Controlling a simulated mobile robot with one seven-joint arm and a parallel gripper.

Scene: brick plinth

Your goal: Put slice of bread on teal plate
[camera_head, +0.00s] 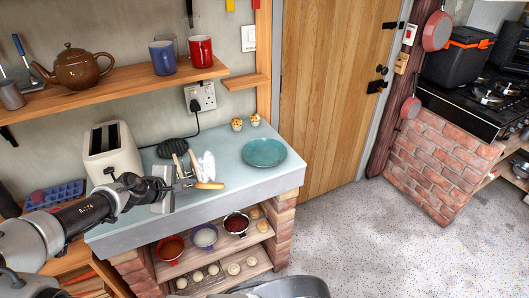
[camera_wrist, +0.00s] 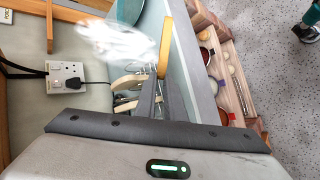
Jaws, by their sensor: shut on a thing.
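The teal plate (camera_head: 264,152) lies empty on the right part of the pale blue worktop; part of it shows at the top of the wrist view (camera_wrist: 128,10). My gripper (camera_head: 192,184) is over the worktop, left of and nearer than the plate. In the wrist view its fingers (camera_wrist: 160,84) are closed on a thin tan piece that I take to be the slice of bread (camera_wrist: 165,46), seen edge-on. The slice also shows in the head view (camera_head: 210,186), pointing right, apart from the plate.
A whitish shiny object (camera_head: 206,165) is close behind my gripper. A cream toaster (camera_head: 108,146) stands left, with a dark coiled cord (camera_head: 172,148) beside it. Two muffins (camera_head: 246,122) are behind the plate. Bowls (camera_head: 205,236) sit on the shelf below. A wooden shelf (camera_head: 120,88) hangs above.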

